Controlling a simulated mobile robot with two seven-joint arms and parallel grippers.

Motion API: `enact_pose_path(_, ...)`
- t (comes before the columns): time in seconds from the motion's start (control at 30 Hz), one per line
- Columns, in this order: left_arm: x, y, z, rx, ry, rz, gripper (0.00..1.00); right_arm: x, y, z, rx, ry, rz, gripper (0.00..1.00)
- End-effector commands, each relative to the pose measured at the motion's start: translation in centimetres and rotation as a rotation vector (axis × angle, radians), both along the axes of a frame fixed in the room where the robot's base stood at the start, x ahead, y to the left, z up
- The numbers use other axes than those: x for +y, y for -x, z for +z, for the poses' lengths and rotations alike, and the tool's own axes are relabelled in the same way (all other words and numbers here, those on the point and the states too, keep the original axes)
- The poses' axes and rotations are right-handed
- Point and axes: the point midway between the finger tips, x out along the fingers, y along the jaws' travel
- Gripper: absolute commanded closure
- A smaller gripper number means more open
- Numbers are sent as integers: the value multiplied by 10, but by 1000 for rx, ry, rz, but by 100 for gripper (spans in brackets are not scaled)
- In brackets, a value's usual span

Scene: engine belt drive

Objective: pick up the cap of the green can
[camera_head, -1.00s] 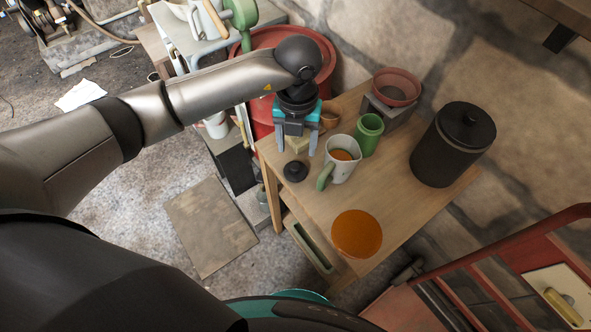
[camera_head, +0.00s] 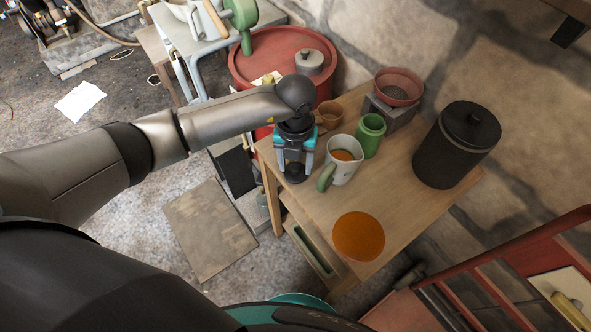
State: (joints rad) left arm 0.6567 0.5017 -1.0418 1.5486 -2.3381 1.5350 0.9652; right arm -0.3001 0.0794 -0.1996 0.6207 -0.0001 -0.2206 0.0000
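The green can (camera_head: 370,134) stands upright and open-topped near the back of the wooden table. A small dark round cap (camera_head: 294,177) lies on the tabletop at the left, partly hidden by my gripper. My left gripper (camera_head: 294,172) points down over the cap with its fingers apart, one on each side of it. Whether the fingers touch the cap cannot be told. My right gripper is not in view.
A white jug with a green handle (camera_head: 343,162) stands close to the right of my gripper. An orange disc (camera_head: 358,236) lies at the table's front.

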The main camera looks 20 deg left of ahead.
Motion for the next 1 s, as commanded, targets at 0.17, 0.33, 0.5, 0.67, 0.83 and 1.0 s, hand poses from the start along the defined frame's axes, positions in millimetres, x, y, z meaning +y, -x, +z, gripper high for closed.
enact_pose_path(0.17, 0, 0, 0, 0, 0, 0, 63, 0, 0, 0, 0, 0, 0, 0)
enact_pose_path(0.33, 0, 0, 1, 0, 0, 0, 82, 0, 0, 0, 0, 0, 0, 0)
enact_pose_path(0.5, 0, 0, 1, -1, 0, 0, 100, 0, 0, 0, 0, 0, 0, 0)
enact_pose_path(0.67, 0, 0, 1, -1, 0, 1, 100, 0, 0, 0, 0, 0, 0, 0)
enact_pose_path(0.83, 0, 0, 1, -1, 0, 1, 100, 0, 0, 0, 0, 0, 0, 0)
enact_pose_path(1.0, 0, 0, 3, -1, 0, 0, 100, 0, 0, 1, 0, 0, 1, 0)
